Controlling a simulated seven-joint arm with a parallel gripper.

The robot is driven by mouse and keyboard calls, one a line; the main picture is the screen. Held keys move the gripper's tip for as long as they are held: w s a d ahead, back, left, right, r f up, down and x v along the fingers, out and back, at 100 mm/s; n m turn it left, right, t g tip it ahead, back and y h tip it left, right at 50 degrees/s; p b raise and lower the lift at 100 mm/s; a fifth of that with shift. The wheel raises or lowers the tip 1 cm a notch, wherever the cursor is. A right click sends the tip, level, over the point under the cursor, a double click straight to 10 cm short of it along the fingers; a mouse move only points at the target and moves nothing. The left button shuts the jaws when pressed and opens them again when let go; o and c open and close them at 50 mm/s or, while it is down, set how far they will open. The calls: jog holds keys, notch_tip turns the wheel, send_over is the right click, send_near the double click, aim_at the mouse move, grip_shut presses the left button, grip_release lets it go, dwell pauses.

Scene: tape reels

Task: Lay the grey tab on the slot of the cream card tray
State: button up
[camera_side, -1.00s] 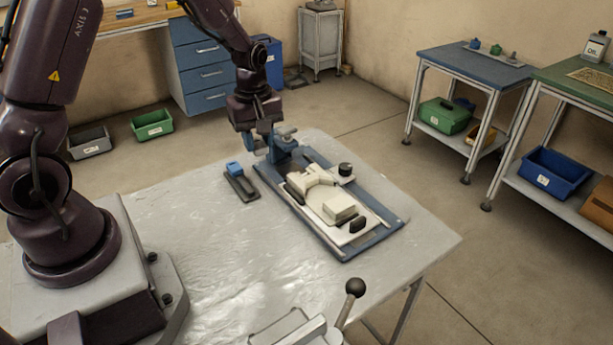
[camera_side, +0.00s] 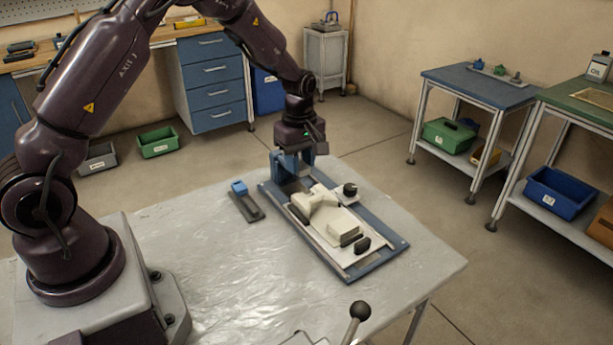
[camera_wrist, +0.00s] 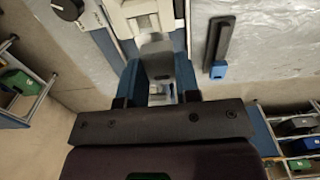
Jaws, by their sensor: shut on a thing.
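My gripper (camera_side: 293,170) is low over the far end of the blue-edged fixture in the side view. Its two blue fingers show in the wrist view (camera_wrist: 158,75), shut on the grey tab (camera_wrist: 157,50). The tab points toward the cream card tray (camera_wrist: 122,16), which is cut off by the top edge of the wrist view. A small opening shows in the tray just past the tab's end. In the side view the cream tray (camera_side: 322,200) lies just in front of the fingers. The tab is not clearly visible there, and I cannot tell whether it touches the tray.
The fixture's blue base (camera_side: 376,261) carries a cream block (camera_side: 344,230) and a black knob (camera_side: 350,189). A dark strip with a blue end (camera_side: 240,188) lies left of it. The wrapped tabletop (camera_side: 200,265) is largely clear at left and front. A ball-topped lever (camera_side: 359,311) stands nearest.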

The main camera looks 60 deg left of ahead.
aim_at(307, 165)
jog(key=w+f, duration=0.2)
jog(key=shift+a+f, duration=0.3)
jog(key=shift+f, duration=1.45)
jog(key=shift+f, duration=0.2)
